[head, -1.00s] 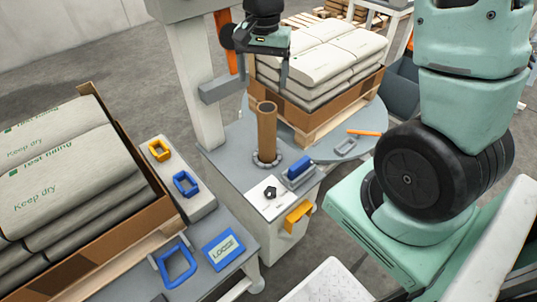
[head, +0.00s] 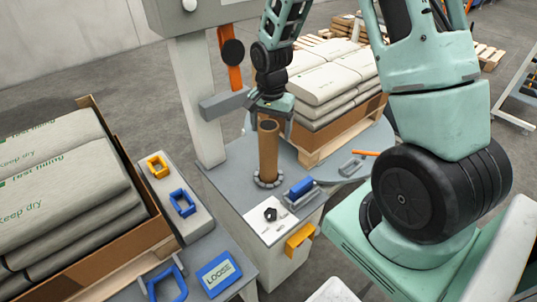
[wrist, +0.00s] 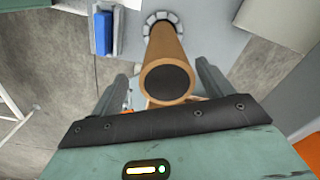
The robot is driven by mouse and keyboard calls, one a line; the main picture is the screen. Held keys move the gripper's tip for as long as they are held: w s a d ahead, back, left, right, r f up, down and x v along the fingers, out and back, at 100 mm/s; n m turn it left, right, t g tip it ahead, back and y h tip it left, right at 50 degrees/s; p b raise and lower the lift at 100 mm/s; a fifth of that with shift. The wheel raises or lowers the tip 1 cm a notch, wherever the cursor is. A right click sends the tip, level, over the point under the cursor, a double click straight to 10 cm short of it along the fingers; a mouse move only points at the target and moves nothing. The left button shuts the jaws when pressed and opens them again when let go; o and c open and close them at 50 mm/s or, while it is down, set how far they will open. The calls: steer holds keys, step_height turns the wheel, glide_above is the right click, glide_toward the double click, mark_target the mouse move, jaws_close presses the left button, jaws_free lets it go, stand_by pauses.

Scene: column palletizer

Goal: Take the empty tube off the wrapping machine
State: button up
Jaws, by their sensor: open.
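The brown cardboard tube (head: 268,152) stands upright on the grey wrapping machine (head: 225,172), its foot inside a ring-shaped holder (head: 268,180). No wrap shows on it. My gripper (head: 271,121) is at the tube's top, pointing down. In the wrist view the tube (wrist: 165,60) shows its open dark end between the two fingers of my gripper (wrist: 165,85). The fingers are open, one on each side, with gaps to the tube. In the head view the tube hides part of the far finger.
A white column (head: 195,95) with a grey arm stands left of the tube. A wrapped-sack pallet (head: 325,75) is close behind. A blue-handled tool (head: 301,187), a black knob (head: 270,214) and a yellow handle (head: 300,241) are in front. A box of sacks (head: 150,225) is at left.

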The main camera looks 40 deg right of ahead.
mark_target(268, 154)
steer(key=f, duration=0.5)
steer(key=shift+w+a, duration=0.15)
steer(key=shift+w, duration=0.2)
steer(key=shift+c, duration=0.3)
steer(key=c, duration=1.3)
